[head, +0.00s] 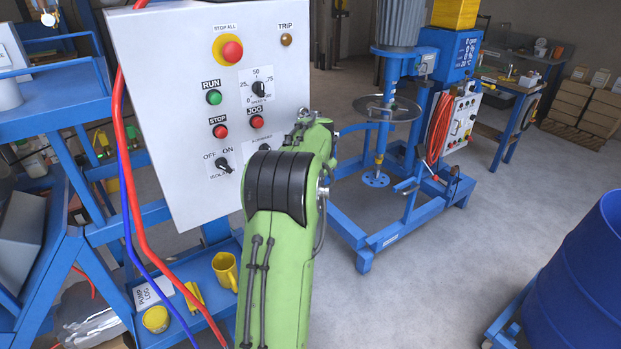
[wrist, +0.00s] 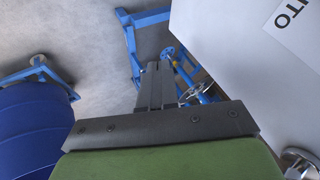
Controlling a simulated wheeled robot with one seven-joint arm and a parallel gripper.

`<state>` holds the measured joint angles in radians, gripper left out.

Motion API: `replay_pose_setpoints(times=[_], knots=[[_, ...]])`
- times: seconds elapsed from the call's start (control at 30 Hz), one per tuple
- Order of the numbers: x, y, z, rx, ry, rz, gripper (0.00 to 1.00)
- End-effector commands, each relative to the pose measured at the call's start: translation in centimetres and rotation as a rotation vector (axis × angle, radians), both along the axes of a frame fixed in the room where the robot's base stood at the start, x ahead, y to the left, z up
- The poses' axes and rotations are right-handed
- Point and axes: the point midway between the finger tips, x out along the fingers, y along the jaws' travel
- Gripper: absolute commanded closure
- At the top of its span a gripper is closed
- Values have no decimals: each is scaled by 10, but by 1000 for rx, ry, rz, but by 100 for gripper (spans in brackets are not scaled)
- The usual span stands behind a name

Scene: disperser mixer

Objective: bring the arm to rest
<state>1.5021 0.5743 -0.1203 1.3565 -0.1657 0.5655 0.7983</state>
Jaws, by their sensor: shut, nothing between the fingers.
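My green arm rises from the bottom middle of the head view and bends in front of the grey control panel (head: 160,90). The arm hides part of the panel's lower right. My gripper is hidden behind the arm in the head view. In the wrist view my gripper (wrist: 155,70) shows as dark fingers pressed together with nothing between them. The fingers point out over the floor and the blue mixer frame (wrist: 132,45). A pale panel face (wrist: 240,40) fills the right side of the wrist view, beside the fingers.
The disperser mixer (head: 382,150) stands behind on a blue base. A blue drum (head: 580,270) is at the lower right. Red and blue hoses (head: 125,190) hang at the panel's left. A yellow mug (head: 226,270) sits on the low blue shelf. Grey floor is clear at centre right.

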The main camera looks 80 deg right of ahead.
Motion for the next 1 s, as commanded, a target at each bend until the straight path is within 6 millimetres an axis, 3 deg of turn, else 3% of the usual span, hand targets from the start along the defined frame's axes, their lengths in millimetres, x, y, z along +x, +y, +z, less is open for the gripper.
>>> replay_pose_setpoints(times=[0.3, 0.83, 0.93, 1.0], knots=[[-5, 34, 46, 1, 2, -4, 100], [-5, 39, 50, 3, 2, -2, 100], [18, 49, 57, 2, 9, 54, 100], [57, 72, 66, 4, 26, 157, 100]])
